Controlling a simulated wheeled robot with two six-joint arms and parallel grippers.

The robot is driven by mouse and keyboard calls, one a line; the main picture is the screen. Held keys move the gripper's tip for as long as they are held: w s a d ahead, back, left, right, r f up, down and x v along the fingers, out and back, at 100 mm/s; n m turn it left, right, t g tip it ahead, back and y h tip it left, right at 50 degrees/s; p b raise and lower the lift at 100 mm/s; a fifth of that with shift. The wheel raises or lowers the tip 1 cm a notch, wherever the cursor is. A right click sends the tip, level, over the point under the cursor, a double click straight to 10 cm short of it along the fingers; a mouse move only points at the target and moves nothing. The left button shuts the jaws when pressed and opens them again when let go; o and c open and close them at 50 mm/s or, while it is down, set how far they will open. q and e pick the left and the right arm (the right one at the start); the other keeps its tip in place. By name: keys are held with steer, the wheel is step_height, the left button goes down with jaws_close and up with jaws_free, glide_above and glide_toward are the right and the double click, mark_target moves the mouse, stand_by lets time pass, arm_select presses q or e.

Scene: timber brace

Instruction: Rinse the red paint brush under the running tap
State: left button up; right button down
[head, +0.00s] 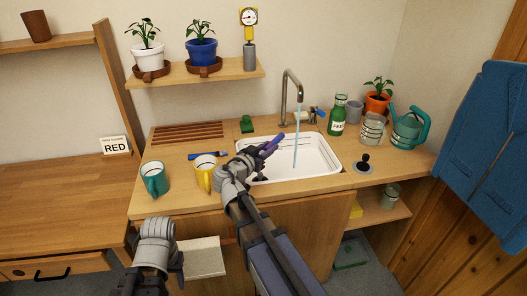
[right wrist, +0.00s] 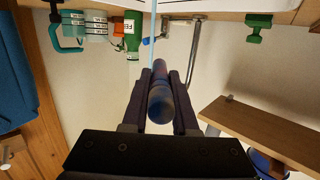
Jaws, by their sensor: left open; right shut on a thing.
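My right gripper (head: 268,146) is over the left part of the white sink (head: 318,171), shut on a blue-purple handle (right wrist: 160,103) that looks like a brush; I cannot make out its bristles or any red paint. The tap (head: 290,85) is running, and its thin stream (head: 297,135) falls into the sink to the right of my gripper. In the right wrist view the stream (right wrist: 153,22) appears beyond the handle's far end; whether they touch I cannot tell.
A teal mug (head: 154,178), a yellow mug (head: 206,174) and a blue brush-like thing (head: 208,155) stand or lie left of the sink. A green bottle (head: 338,115), a glass jar (head: 372,130) and a teal watering can (head: 409,130) are at right.

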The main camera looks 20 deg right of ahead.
steer(key=s+d+b+x, duration=0.1)
steer(key=b+x, duration=0.1)
steer(key=x, duration=0.8)
steer(key=shift+s+f, duration=0.2)
steer(key=shift+f, duration=0.05)
steer(key=shift+d, duration=0.1)
steer(key=shift+s, duration=0.15)
stand_by(0.5)
steer(key=shift+s+d, duration=0.25)
steer(key=shift+s, duration=0.2)
steer(key=shift+w, duration=0.15)
steer(key=shift+w+a, duration=0.25)
steer(key=shift+w, duration=0.2)
steer(key=shift+a, duration=0.1)
